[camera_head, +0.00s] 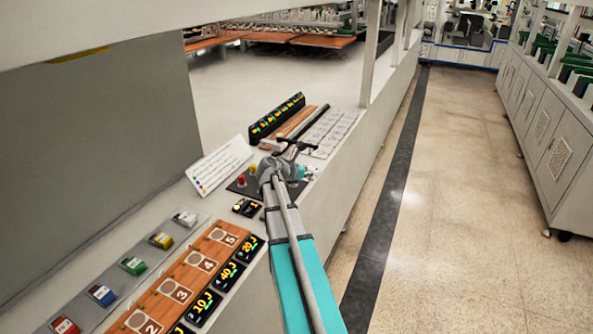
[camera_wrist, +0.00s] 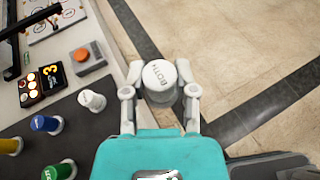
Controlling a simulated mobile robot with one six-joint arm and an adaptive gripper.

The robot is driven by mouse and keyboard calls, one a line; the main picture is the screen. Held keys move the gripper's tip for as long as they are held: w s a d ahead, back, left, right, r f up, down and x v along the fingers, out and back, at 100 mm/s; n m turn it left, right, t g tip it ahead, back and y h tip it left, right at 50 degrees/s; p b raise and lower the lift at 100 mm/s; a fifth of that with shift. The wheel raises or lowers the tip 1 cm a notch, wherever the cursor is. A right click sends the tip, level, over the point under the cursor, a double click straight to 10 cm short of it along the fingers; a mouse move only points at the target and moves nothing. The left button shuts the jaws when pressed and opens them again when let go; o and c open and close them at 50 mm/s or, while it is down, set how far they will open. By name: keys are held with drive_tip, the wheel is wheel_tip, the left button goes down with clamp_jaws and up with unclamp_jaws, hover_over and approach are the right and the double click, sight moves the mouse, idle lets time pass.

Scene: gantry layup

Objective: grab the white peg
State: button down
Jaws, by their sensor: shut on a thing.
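In the wrist view, my gripper (camera_wrist: 160,92) is shut on a white round peg (camera_wrist: 159,74) with dark lettering on its top. One finger is on each side of it, and its lower part is partly hidden. A second, smaller-looking white peg (camera_wrist: 92,99) stands on the dark board (camera_wrist: 98,131) to the left, apart from my gripper. In the head view, my gripper (camera_head: 296,148) is at the far end of my arm, near the counter's right edge. The held peg cannot be made out there.
Blue (camera_wrist: 46,123), green (camera_wrist: 60,170) and yellow (camera_wrist: 11,146) pegs stand on the board. An orange button (camera_wrist: 88,52) and a lit display (camera_wrist: 54,76) lie beyond. A white sign (camera_head: 218,164) leans on the counter. The aisle floor (camera_head: 440,200) at right is clear.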

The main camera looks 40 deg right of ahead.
drive_tip(key=shift+s+d+r+p, duration=0.25)
drive_tip(key=shift+s+d+r, duration=0.15)
drive_tip(key=shift+s, duration=0.3)
drive_tip(key=shift+s+d+r+p, duration=0.3)
drive_tip(key=shift+s+d, duration=0.1)
drive_tip(key=shift+s, duration=0.3)
